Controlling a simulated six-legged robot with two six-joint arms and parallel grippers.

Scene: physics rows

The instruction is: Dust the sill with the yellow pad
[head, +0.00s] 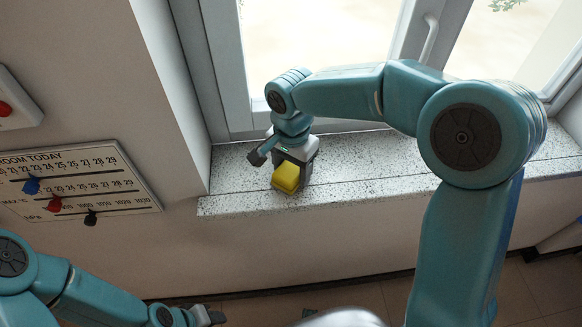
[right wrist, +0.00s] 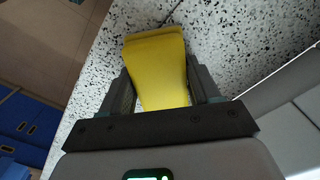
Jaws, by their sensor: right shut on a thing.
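The yellow pad (head: 287,177) is at the left part of the speckled window sill (head: 370,175). My right gripper (head: 291,165) is shut on the pad and points down at the sill. In the right wrist view the pad (right wrist: 158,68) sits between the two fingers (right wrist: 160,92), with the speckled sill (right wrist: 240,30) beyond it. Whether the pad touches the sill is hard to tell. My left gripper (head: 212,317) is at the bottom edge of the head view, low and away from the sill; its fingers are too small to read.
A window with a white frame (head: 228,70) and a handle (head: 430,38) stands behind the sill. A side wall closes the sill's left end. A board with coloured markers (head: 75,182) hangs on the left wall. The sill right of the pad is bare under my right arm.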

